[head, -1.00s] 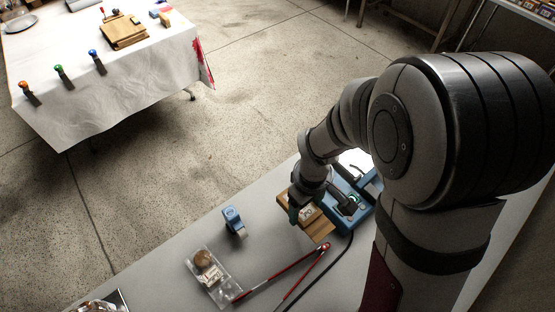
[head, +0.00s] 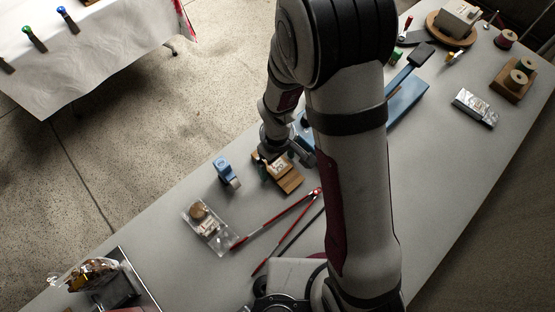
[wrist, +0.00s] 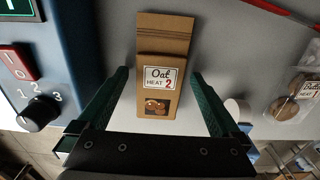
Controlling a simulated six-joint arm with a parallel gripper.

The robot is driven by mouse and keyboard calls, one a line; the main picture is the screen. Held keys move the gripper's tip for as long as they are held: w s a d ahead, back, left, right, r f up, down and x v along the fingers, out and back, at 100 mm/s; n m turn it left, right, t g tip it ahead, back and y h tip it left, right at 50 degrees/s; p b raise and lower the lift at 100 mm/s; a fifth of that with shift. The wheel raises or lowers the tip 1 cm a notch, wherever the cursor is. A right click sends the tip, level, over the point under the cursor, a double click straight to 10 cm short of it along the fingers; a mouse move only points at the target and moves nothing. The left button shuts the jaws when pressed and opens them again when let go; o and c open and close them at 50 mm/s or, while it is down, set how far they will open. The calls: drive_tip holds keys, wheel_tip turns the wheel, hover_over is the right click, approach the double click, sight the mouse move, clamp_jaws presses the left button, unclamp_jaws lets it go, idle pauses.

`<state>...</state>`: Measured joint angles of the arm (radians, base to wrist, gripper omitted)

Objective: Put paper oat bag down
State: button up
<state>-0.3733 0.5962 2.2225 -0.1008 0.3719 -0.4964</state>
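The brown paper oat bag (wrist: 160,60) carries a white label reading "Oat HEAT 2" and a small window below it. In the wrist view it lies between my gripper's green fingers (wrist: 160,73), with a gap on each side. My gripper is open around it. In the head view the bag (head: 290,182) is on the grey table, between the blue heat sealer and a small blue tool. My gripper (head: 274,163) is low over its upper end there and partly hides it. Whether the bag touches the table all along cannot be told.
The blue sealer (head: 405,104) is close on the right; its dial (wrist: 40,113) shows at left in the wrist view. The small blue tool (head: 226,172), a clear cookie pack (head: 208,226) and red-handled rods (head: 278,218) are near. Bare table lies left of the pack.

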sight(277, 165)
wheel_tip(277, 165, up, 12)
drive_tip(key=s+d+r+m+y, duration=0.1)
drive_tip(key=s+d+r+m, duration=0.3)
drive_tip(key=s+m, duration=0.3)
drive_tip(key=s+d+r+m, duration=0.4)
drive_tip(key=s+m, duration=0.3)
drive_tip(key=s, duration=0.2)
drive_tip(key=shift+r+m+y, duration=0.3)
drive_tip(key=shift+r+y, duration=0.1)
